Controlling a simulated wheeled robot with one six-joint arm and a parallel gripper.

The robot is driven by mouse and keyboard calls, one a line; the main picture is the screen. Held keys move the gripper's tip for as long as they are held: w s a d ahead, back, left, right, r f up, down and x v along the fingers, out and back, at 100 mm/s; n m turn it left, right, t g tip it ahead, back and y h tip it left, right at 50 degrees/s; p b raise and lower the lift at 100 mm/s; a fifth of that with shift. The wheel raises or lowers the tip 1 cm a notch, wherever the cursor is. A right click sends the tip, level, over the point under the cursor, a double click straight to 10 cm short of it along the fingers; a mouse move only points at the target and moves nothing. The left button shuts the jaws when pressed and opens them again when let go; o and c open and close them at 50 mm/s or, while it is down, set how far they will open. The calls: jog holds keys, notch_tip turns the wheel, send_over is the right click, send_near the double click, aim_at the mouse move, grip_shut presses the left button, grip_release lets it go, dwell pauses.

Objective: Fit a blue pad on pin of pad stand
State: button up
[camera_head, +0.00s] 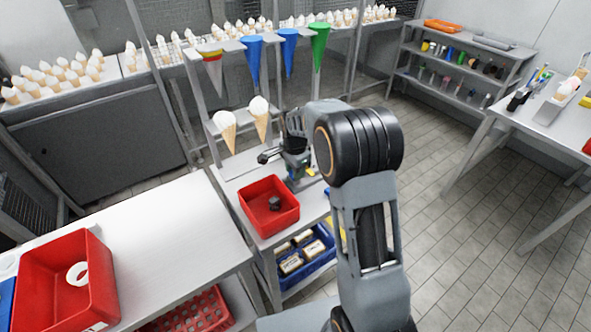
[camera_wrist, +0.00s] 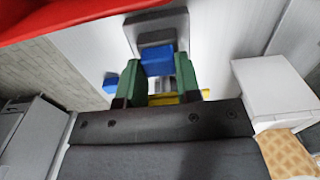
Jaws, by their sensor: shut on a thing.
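My gripper (camera_wrist: 160,66) shows its two green fingers in the wrist view, shut on a blue pad (camera_wrist: 157,57) between their tips. Just beyond the pad is a dark grey, square-edged block (camera_wrist: 152,27) that looks like the pad stand. No pin can be made out, and I cannot tell whether the pad touches the block. A second small blue piece (camera_wrist: 110,84) lies left of the fingers. In the head view my gripper (camera_head: 297,172) is low over the narrow bench, behind the red bin and partly hidden by my arm.
A red bin (camera_head: 256,222) with a dark piece inside stands on the bench; a red edge (camera_wrist: 60,16) crosses the wrist view's top. Ice-cream cones (camera_head: 229,133) and coloured cone holders (camera_head: 320,42) stand on the rack behind. A blue crate (camera_head: 316,264) sits on the lower shelf.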

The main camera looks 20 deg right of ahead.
jog(key=o, duration=1)
jog(key=shift+o, duration=0.3)
jog(key=shift+o, duration=1.2)
jog(key=shift+r+p, duration=1.85)
jog(key=shift+r, duration=0.65)
